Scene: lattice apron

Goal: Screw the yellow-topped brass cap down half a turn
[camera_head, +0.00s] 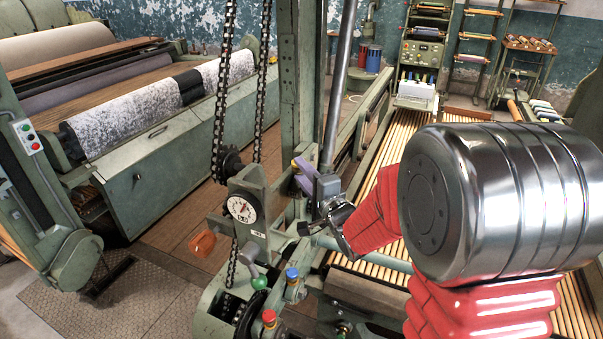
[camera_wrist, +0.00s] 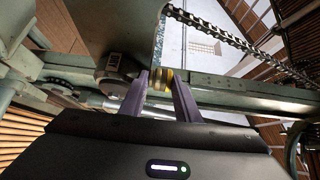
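The yellow-topped brass cap (camera_wrist: 162,78) shows in the wrist view between the tips of my two purple fingers, below the edge of a green frame. My gripper (camera_wrist: 161,84) has one finger on each side of the cap, and the cap fills the gap between the tips, so the fingers look shut on it. In the head view my gripper (camera_head: 302,172) is at the frame post, to the right of a round dial gauge (camera_head: 241,209).
Red-topped (camera_head: 269,318), blue-topped (camera_head: 292,274) and green-topped (camera_head: 260,283) fittings stand on the machine below my gripper. A black chain (camera_head: 222,110) hangs left of the post. It also crosses the wrist view (camera_wrist: 225,38). An orange piece (camera_head: 202,245) is left of the gauge.

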